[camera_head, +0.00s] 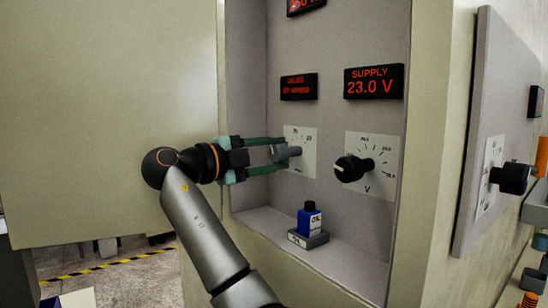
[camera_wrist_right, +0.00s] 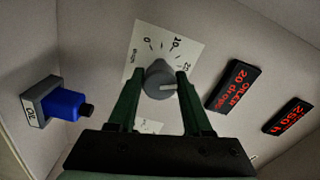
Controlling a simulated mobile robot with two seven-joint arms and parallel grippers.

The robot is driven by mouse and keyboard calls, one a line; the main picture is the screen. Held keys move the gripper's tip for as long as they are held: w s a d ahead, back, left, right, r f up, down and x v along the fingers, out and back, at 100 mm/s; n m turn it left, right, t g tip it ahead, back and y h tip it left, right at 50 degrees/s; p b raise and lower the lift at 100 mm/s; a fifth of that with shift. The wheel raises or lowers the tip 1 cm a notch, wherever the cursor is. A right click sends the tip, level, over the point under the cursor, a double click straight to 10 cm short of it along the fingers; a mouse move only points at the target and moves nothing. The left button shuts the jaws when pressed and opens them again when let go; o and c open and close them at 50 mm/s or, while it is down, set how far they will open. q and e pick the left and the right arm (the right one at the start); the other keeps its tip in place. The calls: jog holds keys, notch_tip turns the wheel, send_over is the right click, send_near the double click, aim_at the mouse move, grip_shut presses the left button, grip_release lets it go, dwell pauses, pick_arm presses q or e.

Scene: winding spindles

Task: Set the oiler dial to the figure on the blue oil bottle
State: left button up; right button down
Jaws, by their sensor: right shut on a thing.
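The oiler dial is a grey knob (camera_head: 285,152) on a white scale plate on the cabinet's back wall. It also shows in the wrist view (camera_wrist_right: 158,80), with a pale pointer line toward the right. My right gripper (camera_head: 282,154) is shut on this knob, one finger on each side. The oiler display (camera_wrist_right: 234,84) appears to read 20 drops; it is blurred in the head view (camera_head: 298,87). The blue oil bottle (camera_head: 309,222) stands upright on a grey block (camera_head: 308,239) on the shelf, below the dial. The small figure on the block's label is too small to read surely. My left gripper is out of view.
To the right of the dial is a black supply knob (camera_head: 352,168) marked V, under a supply display (camera_head: 373,81) reading 23.0 V. A side panel (camera_head: 490,120) with another black knob (camera_head: 514,178) juts out at the right. The shelf in front of the bottle is clear.

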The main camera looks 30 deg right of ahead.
jog(key=shift+m, duration=0.9)
jog(key=shift+c, duration=1.7)
grip_release()
jog(key=s+a, duration=0.1)
jog(key=a, duration=1.1)
jog(key=shift+a, duration=0.3)
